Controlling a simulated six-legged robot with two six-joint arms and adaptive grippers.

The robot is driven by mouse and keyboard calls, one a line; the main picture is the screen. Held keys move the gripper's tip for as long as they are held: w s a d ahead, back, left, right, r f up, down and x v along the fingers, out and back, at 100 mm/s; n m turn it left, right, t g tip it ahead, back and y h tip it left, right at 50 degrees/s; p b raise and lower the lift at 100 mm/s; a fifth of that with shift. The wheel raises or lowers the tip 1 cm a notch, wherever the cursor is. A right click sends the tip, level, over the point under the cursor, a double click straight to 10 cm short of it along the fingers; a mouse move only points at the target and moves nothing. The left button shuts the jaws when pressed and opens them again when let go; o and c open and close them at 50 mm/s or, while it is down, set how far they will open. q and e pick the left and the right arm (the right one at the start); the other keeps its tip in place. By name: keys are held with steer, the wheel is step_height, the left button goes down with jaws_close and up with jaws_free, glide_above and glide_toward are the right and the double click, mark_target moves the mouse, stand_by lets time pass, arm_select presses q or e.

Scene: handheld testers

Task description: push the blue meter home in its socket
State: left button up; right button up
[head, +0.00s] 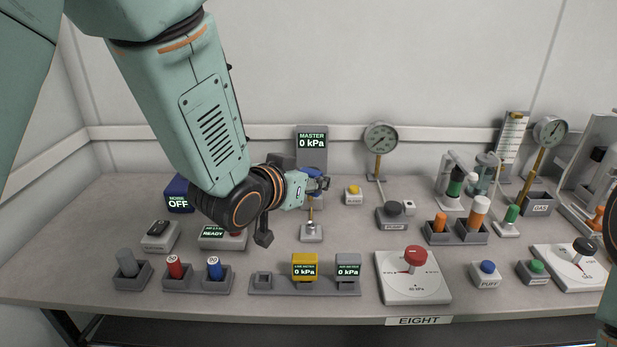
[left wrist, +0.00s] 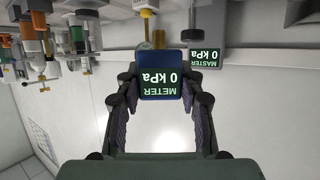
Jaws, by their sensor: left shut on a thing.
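The blue meter (head: 313,171) is at the tip of my left gripper (head: 318,183), in the back middle of the bench, just in front of the master display. In the left wrist view the blue meter (left wrist: 168,80) sits between both fingers, its screen upside down reading METER 0 kPa. The left gripper (left wrist: 160,105) is shut on it. A stand with a brass post (head: 310,215) rises below the meter; brass fittings (left wrist: 158,38) show beside the meter in the wrist view. The fingers hide the joint, so I cannot tell how deep the meter sits. My right gripper is out of view.
The master display (head: 312,142) reads 0 kPa behind the meter. A rack (head: 305,290) at the front holds a yellow meter (head: 305,267) and a grey meter (head: 347,267), with an empty slot at its left. A round gauge (head: 381,138) stands right of the gripper.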

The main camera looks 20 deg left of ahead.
mark_target(310, 198)
arm_select(q)
steer(key=shift+w+d+f+b, duration=0.1)
steer(key=shift+d+f+b, duration=0.1)
steer(key=shift+f+b, duration=0.8)
step_height(310, 198, down, 2)
steer(key=shift+a+f, duration=0.1)
steer(key=shift+a, duration=0.05)
steer(key=shift+f+b, duration=0.1)
steer(key=shift+b, duration=0.2)
steer(key=shift+p, duration=0.5)
steer(key=shift+f+b, duration=0.7)
steer(key=shift+f, duration=0.45)
stand_by(0.4)
steer(key=o, duration=1.2)
